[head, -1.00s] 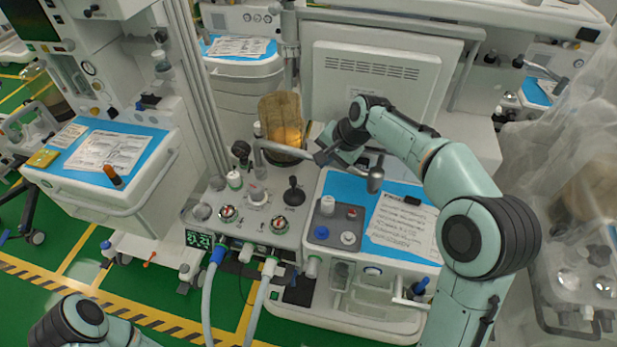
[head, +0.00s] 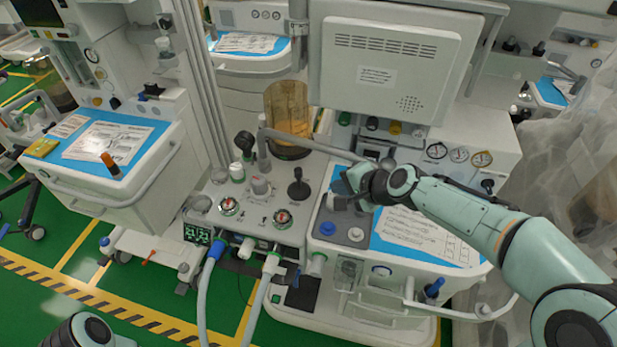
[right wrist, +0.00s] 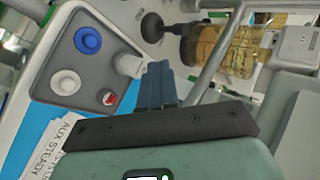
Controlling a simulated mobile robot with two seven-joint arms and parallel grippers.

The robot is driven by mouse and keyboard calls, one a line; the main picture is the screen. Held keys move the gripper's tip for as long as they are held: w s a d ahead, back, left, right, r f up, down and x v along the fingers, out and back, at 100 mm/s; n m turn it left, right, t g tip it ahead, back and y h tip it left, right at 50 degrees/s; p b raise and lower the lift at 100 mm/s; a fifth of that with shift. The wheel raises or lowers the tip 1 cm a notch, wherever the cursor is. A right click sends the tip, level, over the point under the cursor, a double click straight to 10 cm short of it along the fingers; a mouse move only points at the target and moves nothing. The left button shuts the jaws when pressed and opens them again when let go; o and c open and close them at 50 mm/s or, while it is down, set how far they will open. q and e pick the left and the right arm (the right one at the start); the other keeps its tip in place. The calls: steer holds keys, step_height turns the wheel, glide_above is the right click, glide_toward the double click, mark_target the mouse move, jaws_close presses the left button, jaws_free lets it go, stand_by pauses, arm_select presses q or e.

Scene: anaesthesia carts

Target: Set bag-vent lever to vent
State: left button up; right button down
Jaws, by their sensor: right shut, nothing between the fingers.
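A black-knobbed lever (head: 298,186) stands on the white top of the middle cart, left of the grey panel. A second black knob (head: 245,143) stands further back; I cannot tell from markings which is the bag-vent lever. My right gripper (head: 335,202) is shut and empty, low over the grey panel's back left part. In the right wrist view its blue-grey fingers (right wrist: 158,72) point towards a white cylinder (right wrist: 129,65) on the panel; I cannot tell whether they touch it. Dark knobs also show beyond the fingers in that view. My left gripper is out of view.
The grey panel (head: 333,229) carries a blue knob (head: 327,228) and a white one (head: 355,234). A grey metal tube (head: 310,143) crosses behind my right gripper. An amber canister (head: 288,112) stands behind. Pale hoses (head: 206,290) hang in front.

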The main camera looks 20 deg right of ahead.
steer(key=b, duration=0.2)
glide_toward(300, 180)
steer(key=f, duration=0.3)
steer(key=shift+w+f, duration=0.25)
steer(key=w, duration=0.1)
steer(key=w+a+p, duration=0.1)
steer(key=w+p, duration=0.1)
steer(key=shift+w+a+r, duration=0.2)
steer(key=shift+w+r, duration=0.1)
steer(key=shift+d, duration=0.1)
steer(key=shift+s+f, duration=0.15)
steer(key=shift+s, duration=0.1)
